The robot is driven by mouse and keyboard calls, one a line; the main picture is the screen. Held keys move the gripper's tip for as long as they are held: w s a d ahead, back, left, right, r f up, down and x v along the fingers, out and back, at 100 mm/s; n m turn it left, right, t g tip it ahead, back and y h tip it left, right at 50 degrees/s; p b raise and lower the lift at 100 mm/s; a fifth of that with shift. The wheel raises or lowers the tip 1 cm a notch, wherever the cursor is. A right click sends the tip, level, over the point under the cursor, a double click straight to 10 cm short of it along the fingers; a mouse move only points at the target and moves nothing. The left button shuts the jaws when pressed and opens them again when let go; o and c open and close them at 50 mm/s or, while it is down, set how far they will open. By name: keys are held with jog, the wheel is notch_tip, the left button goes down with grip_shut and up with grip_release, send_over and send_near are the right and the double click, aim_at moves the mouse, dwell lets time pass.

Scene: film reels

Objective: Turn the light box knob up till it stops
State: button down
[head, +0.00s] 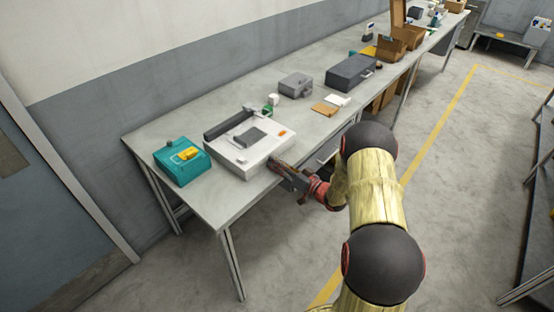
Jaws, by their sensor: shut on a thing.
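The light box (222,156) is a low white box near the left end of the long grey table, with a dark bar along its back and a dark grey rectangle and a small orange patch on top. My gripper (280,167) reaches in from the right, at the light box's front right side. Its fingers are shut on the light box knob. The knob itself is hidden behind the fingers, so how far it is turned does not show.
A teal case with a yellow item (180,171) stands left of the light box. Beyond it are a small grey box (295,86), a dark grey case (350,72) and an orange-brown card (325,109). Cardboard boxes (394,48) stand farther along. The table's front edge (229,222) runs below my gripper.

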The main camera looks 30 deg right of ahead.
jog(key=shift+m+p, duration=0.85)
jog(key=shift+m, duration=0.45)
jog(key=c, duration=1.6)
grip_release()
